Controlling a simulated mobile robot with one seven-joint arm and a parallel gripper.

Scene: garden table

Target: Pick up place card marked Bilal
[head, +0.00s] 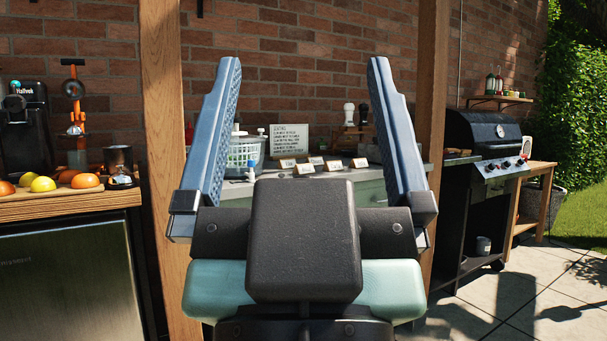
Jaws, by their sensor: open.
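My gripper (304,85) fills the middle of the head view, its two blue ridged fingers wide apart and empty. Between and beyond the fingers, several small place cards stand on the counter (262,181): one at the left (287,164), one lower (304,169), one at upper middle (316,160), one further right (334,165) and one at the far right (359,163). The writing on them is too small to read, so I cannot tell which is marked Bilal. The gripper is well short of the cards and touches none.
A seating sign (290,138) stands behind the cards, with a salad spinner (243,152) to its left. Dark and white mills (349,113) stand behind at the right. Wooden posts (166,120) flank the counter. A grill (490,145) stands right; fruit (43,184) lies left.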

